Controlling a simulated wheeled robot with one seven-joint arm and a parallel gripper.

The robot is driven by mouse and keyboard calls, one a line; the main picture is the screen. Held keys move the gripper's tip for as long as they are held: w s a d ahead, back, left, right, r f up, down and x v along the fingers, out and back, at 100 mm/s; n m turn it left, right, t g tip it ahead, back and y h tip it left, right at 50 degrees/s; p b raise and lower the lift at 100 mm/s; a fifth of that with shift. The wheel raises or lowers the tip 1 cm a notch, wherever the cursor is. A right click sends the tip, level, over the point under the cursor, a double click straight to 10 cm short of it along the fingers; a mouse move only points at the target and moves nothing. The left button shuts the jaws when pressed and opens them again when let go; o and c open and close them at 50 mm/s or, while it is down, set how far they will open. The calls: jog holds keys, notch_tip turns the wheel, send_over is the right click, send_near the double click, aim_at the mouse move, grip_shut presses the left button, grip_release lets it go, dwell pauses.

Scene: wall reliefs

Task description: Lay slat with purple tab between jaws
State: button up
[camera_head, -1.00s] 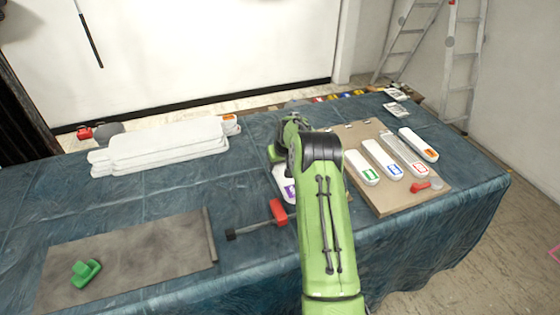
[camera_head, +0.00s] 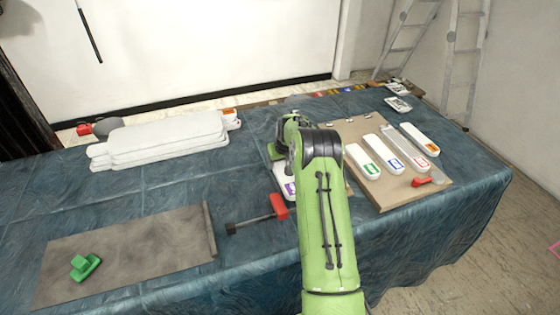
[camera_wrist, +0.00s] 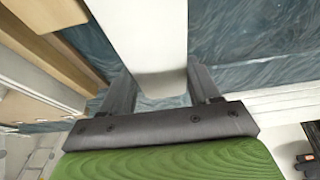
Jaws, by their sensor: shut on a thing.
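The white slat with the purple tab (camera_head: 290,188) shows in the head view just left of my arm, over the blue cloth beside the tan board. My gripper (camera_head: 283,152) is at its far part, and my arm hides much of the slat. In the wrist view, my gripper (camera_wrist: 162,88) is shut on a white slat (camera_wrist: 150,35), which runs between its two dark fingers. A bar clamp (camera_head: 258,217) with a red end and a dark bar lies on the cloth left of my arm. Whether the slat touches the cloth cannot be told.
The tan board (camera_head: 400,195) holds white slats with green, blue, red and orange tabs. A grey-brown plate (camera_head: 130,250) with a raised right edge lies at front left, bearing a green piece (camera_head: 85,267).

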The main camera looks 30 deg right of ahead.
jog(key=shift+f+b, duration=1.6)
jog(key=shift+f, duration=0.6)
jog(key=o, duration=1.2)
jog(key=shift+o, duration=0.2)
jog(key=p+v, duration=0.3)
jog(key=v, duration=1.3)
jog(key=s+a+r, duration=0.4)
jog(key=a+r, duration=0.5)
jog(key=r, duration=0.1)
jog(key=s+a+r+n+p, duration=0.1)
jog(key=s+a+r, duration=0.25)
jog(key=s, duration=0.25)
jog(key=s+a+r+t+p, duration=0.1)
jog(key=s+a+r, duration=0.1)
jog(key=s+a, duration=0.35)
jog(key=s+a+r+n, duration=0.1)
jog(key=s+a+r, duration=0.25)
jog(key=s, duration=0.25)
jog(key=s+a+f+y+p, duration=0.1)
jog(key=s+a+f, duration=0.2)
jog(key=s, duration=0.7)
jog(key=shift+s+a+n, duration=0.15)
jog(key=shift+a+n, duration=0.25)
jog(key=shift+a, duration=0.05)
